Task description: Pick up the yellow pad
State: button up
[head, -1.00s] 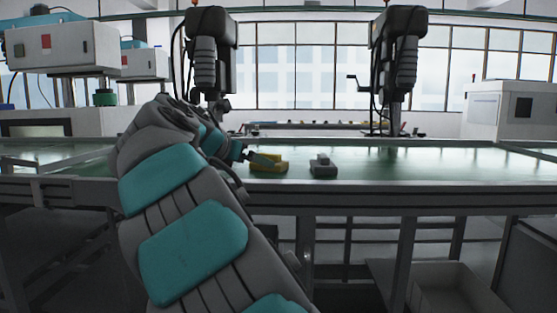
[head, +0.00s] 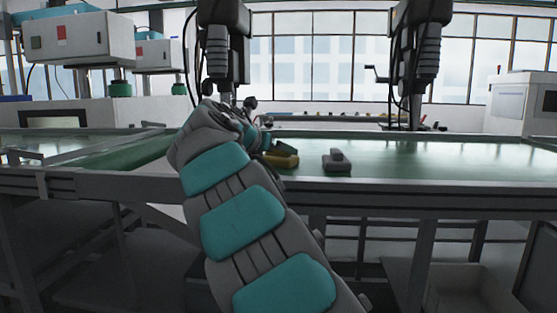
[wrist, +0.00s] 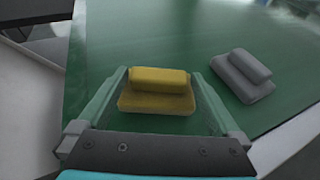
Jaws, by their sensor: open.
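The yellow pad (wrist: 157,92) lies on the green table surface, a block with a raised bar along its top. In the wrist view it sits between the two fingers of my gripper (wrist: 160,100), which is open with one finger on each side. I cannot tell whether a finger touches it. In the head view the yellow pad (head: 283,160) shows only partly, behind my arm and gripper (head: 270,150).
A grey pad (wrist: 243,75) of similar shape lies to the right of the yellow one, also seen in the head view (head: 337,161). The green table (head: 440,160) is clear further right. Its front rail (head: 420,194) runs along the near edge.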

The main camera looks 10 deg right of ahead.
jog(key=shift+w, duration=0.15)
jog(key=shift+c, duration=0.2)
jog(key=c, duration=1.2)
